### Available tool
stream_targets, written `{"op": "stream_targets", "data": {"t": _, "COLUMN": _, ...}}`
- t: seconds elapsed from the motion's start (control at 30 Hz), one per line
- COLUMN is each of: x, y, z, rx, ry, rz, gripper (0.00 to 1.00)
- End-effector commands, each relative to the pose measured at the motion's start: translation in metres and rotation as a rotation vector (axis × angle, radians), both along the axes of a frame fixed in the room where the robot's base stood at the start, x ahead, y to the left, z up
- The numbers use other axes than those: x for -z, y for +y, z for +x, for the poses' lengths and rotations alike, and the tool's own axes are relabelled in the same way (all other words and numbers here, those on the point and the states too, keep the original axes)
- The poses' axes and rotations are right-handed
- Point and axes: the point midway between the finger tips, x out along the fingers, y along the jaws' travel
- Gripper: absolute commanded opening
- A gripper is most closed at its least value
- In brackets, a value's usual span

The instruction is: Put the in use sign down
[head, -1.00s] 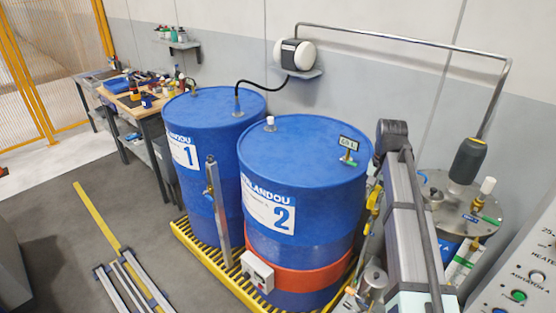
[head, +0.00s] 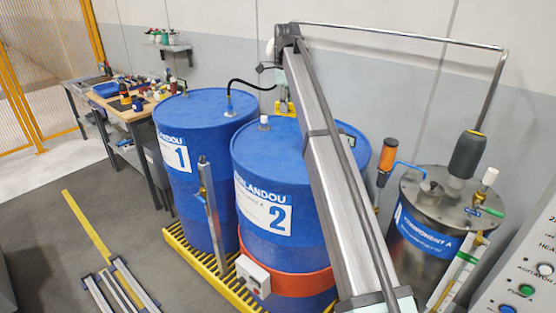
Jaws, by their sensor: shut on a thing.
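My gripper (head: 284,104) is small in the head view, at the upper end of my raised arm, above and behind the back edge of the blue drum marked 2 (head: 258,165). Yellow parts show at the gripper, but its fingertips are partly hidden and small. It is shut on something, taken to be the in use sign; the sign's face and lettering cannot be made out.
Blue drum 1 (head: 185,130) stands left of drum 2 on a yellow grating (head: 195,258). A black hose (head: 246,85) rises from drum 1. A steel vessel (head: 428,240) with taps stands right. A cluttered bench (head: 140,108) is at the left. A bent pipe (head: 400,31) runs along the wall.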

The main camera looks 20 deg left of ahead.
Motion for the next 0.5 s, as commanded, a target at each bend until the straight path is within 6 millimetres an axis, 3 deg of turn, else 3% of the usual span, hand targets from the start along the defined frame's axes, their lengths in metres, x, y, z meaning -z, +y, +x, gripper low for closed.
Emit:
{"op": "stream_targets", "data": {"t": 0.1, "x": -0.013, "y": 0.017, "z": 0.006, "rx": 0.150, "ry": 0.000, "rz": 0.000, "gripper": 0.00}}
{"op": "stream_targets", "data": {"t": 0.3, "x": -0.023, "y": 0.029, "z": 0.008, "rx": 0.306, "ry": 0.001, "rz": -0.001, "gripper": 0.00}}
{"op": "stream_targets", "data": {"t": 0.5, "x": -0.001, "y": 0.031, "z": 0.007, "rx": 0.345, "ry": 0.001, "rz": -0.001, "gripper": 0.00}}
